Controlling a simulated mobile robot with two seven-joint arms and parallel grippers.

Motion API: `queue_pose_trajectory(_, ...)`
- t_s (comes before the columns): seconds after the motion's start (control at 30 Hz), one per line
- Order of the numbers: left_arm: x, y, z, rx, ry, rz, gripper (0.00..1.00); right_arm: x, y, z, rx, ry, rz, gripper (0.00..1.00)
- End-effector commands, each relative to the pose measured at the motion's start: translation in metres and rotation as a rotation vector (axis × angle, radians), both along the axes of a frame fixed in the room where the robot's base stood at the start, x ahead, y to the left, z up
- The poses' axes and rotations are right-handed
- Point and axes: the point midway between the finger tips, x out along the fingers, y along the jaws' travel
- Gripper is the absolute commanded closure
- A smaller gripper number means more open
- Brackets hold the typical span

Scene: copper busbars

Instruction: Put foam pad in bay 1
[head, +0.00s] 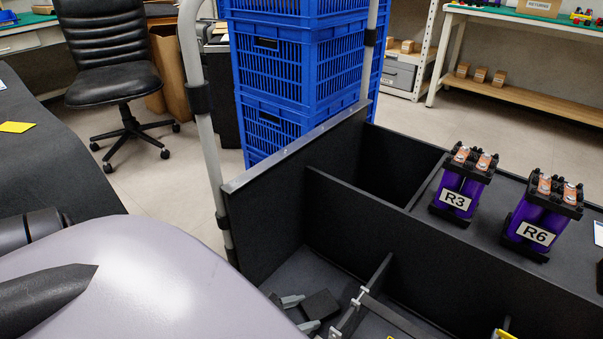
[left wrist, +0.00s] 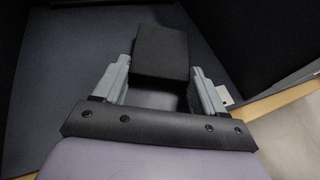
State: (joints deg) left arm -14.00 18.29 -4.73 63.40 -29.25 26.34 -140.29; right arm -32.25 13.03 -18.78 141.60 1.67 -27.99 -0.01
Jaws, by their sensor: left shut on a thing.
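The foam pad (head: 321,305) is a small black block, seen low in the middle of the head view and also in the left wrist view (left wrist: 161,48). My left gripper (head: 309,311) is shut on it, with one grey finger on each side, as the left wrist view (left wrist: 160,85) also shows. The pad is inside the outline of a dark-walled compartment (head: 300,268) of the black case. I cannot tell whether it touches the floor there. No bay number shows. My right gripper is not in view.
Thin dark dividers (head: 376,275) split the case. Two purple units labelled R3 (head: 456,201) and R6 (head: 536,232) stand on its right part. A grey metal tube frame (head: 204,140) and blue crates (head: 290,70) stand behind. A dark table (head: 60,170) is at left.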

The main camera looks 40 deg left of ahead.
Motion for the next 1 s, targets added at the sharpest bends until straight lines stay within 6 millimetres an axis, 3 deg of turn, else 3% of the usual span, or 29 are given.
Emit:
queue_pose_trajectory(0.2,-0.004,0.000,-0.012,0.009,0.022,0.004,0.57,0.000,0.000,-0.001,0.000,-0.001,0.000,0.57)
queue_pose_trajectory(0.23,-0.004,-0.001,-0.013,0.009,0.022,0.003,0.23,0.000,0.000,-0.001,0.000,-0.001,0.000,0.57)
queue_pose_trajectory(0.3,-0.005,-0.001,-0.013,0.011,0.024,0.003,0.04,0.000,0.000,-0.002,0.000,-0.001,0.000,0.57)
queue_pose_trajectory(0.73,-0.008,-0.004,-0.015,0.011,0.028,-0.002,0.04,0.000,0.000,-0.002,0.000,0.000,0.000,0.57)
queue_pose_trajectory(0.93,-0.008,-0.003,-0.003,0.011,0.027,-0.003,0.04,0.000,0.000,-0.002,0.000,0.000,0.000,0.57)
queue_pose_trajectory(1.0,-0.023,0.001,0.006,0.008,0.032,0.000,0.04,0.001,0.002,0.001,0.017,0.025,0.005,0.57)
